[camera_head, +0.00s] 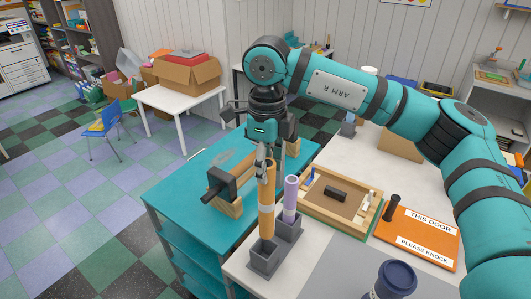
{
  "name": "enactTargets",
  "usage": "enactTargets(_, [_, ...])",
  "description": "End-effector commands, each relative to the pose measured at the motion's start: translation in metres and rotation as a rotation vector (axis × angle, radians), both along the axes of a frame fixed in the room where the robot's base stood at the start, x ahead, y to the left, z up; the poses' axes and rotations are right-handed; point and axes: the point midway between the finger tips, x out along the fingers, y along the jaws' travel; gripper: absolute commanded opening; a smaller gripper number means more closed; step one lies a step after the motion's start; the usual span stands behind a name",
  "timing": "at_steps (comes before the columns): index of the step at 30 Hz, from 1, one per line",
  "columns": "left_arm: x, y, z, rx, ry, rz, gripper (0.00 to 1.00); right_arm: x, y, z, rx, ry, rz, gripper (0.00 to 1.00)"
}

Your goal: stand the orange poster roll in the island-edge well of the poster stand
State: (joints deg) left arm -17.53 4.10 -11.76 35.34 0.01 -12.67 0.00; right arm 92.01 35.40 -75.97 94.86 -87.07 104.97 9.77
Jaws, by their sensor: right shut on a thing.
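The orange poster roll (266,203) is upright, and my right gripper (262,160) is shut on its upper end. The grey poster stand (264,262) is on the near corner of the pale worktop. The roll's lower end is at the mouth of the stand's nearer well; I cannot tell whether it is inside or just above it. A purple roll (290,197) stands in the stand's other well, just right of the orange one. My left gripper is not in view.
A teal cart (168,195) with a dark tool on wooden blocks (222,188) adjoins the worktop. A wooden tray (312,205), an orange door sign (405,238) and a dark blue lidded cup (395,280) are to the right. The checkered floor at left is largely clear.

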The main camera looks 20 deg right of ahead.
Motion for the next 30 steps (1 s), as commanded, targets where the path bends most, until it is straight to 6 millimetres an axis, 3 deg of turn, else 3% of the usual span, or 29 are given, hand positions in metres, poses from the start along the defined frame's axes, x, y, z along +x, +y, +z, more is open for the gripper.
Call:
enactTargets(5, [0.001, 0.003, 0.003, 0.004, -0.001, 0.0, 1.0, 0.002, 0.002, 0.002, 0.001, 0.002, -0.082, 0.03])
enactTargets(18, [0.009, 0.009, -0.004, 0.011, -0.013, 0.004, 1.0, 0.003, 0.002, 0.0, 0.0, 0.0, -0.081, 0.03])
enactTargets(30, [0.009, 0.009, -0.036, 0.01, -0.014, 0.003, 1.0, 0.002, 0.002, -0.037, -0.001, 0.001, -0.08, 0.03])
